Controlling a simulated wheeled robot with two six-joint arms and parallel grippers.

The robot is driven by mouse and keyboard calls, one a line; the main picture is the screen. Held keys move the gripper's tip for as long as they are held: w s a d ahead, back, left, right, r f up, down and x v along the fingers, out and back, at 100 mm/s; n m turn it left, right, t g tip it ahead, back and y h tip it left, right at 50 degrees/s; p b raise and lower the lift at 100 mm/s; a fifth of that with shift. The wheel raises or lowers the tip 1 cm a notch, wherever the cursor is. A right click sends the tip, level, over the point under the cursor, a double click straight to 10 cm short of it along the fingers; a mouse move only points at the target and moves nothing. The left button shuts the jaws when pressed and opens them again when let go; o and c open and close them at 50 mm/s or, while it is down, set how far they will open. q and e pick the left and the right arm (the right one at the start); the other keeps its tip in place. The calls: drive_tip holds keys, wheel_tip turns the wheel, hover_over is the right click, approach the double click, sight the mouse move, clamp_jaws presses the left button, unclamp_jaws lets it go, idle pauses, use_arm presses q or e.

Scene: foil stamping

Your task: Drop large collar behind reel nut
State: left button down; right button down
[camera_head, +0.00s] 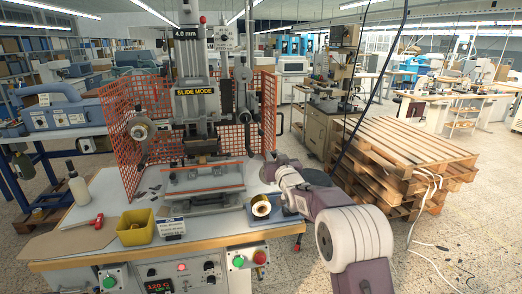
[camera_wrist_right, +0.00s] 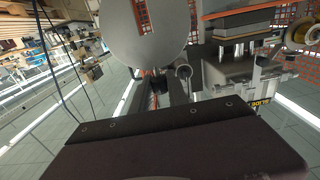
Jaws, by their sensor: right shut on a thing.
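My right gripper (camera_head: 269,166) is in front of the right side of the foil press, low beside the orange mesh guard. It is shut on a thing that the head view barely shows. In the right wrist view a large grey disc (camera_wrist_right: 150,45) with a small opening near its top fills the upper middle, close to the camera; it looks like the large collar. The fingertips are hidden there. A reel with a grey round face (camera_head: 140,128) is on the press's left side. I cannot make out the reel nut clearly. My left gripper is not in view.
The foil press (camera_head: 197,105) stands on a table between orange mesh guards (camera_head: 117,120). Stacked wooden pallets (camera_head: 410,150) are on the right.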

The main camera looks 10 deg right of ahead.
drive_tip(key=shift+w+f+b, duration=0.2)
drive_tip(key=shift+f+b, duration=0.2)
drive_tip(key=shift+f, duration=0.25)
drive_tip(key=shift+w+f+b, duration=0.2)
drive_tip(key=shift+f+b, duration=0.2)
drive_tip(key=shift+f, duration=0.3)
drive_tip(key=shift+w+f+b, duration=0.2)
drive_tip(key=shift+f+b, duration=0.2)
drive_tip(key=shift+f, duration=0.25)
drive_tip(key=shift+b, duration=0.5)
drive_tip(key=shift+f, duration=0.1)
drive_tip(key=shift+f+b, duration=0.35)
drive_tip(key=shift+b, duration=0.05)
drive_tip(key=shift+f+b, duration=1.9)
drive_tip(key=shift+f, duration=0.2)
drive_tip(key=c, duration=1.2)
unclamp_jaws()
drive_tip(key=shift+s, duration=0.1)
